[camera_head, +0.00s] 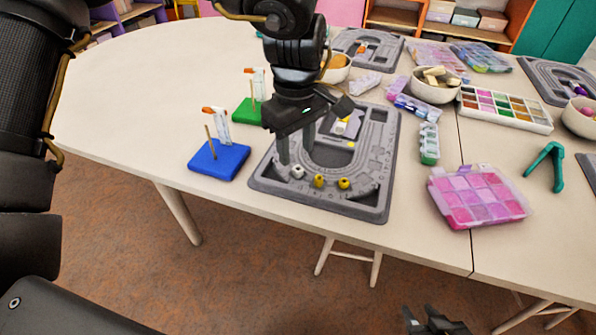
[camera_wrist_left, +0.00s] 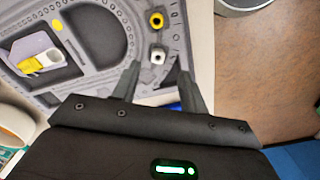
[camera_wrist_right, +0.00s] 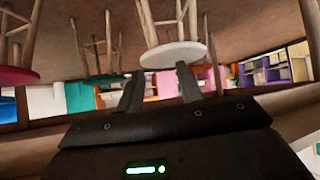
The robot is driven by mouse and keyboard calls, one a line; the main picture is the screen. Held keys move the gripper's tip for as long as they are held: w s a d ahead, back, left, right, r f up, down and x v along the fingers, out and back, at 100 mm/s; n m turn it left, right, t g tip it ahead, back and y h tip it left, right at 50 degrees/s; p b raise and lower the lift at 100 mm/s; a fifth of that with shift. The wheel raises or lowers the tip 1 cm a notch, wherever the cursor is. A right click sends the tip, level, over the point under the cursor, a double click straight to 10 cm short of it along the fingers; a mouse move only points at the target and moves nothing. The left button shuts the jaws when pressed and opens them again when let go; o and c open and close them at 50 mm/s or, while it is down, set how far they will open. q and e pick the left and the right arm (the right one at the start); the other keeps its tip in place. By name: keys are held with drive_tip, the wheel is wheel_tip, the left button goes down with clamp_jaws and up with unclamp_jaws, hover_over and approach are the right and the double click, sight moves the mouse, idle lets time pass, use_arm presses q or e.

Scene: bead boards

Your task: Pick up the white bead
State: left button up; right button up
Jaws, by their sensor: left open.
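The white bead (camera_head: 298,171) sits in the curved groove at the near left of the grey bead board (camera_head: 375,205). My left gripper (camera_head: 298,158) is open above the board, pointing down over the bead. In the left wrist view the white bead (camera_wrist_left: 157,57) shows between and just beyond the two fingertips (camera_wrist_left: 160,74), with no finger seen touching it. Two yellow beads (camera_head: 319,181) (camera_head: 344,183) lie to its right in the head view. My right gripper (camera_head: 428,318) is open and empty, low in front of the table; its fingers (camera_wrist_right: 160,80) show apart in the right wrist view.
A blue base with a peg (camera_head: 218,161) and a green one (camera_head: 248,111) stand left of the board. A pink compartment box (camera_head: 476,197), a bead tray (camera_head: 505,108) and bowls (camera_head: 434,86) are to the right. The table's left part is clear.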

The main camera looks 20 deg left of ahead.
sight(298, 172)
use_arm(q)
wheel_tip(298, 172, down, 5)
drive_tip(key=shift+w+d+r+b, duration=0.1)
drive_tip(key=shift+r+b, duration=0.1)
drive_tip(key=shift+b, duration=0.4)
drive_tip(key=shift+f, duration=0.25)
clamp_jaws()
use_arm(e)
drive_tip(key=a+r+t, duration=0.1)
drive_tip(key=w+a+r+t+y, duration=0.1)
drive_tip(key=w+a+r+t, duration=0.1)
drive_tip(key=shift+w+a+r+n+y, duration=0.15)
drive_tip(key=shift+w+r+n+y, duration=0.1)
drive_tip(key=shift+r+n+y, duration=0.15)
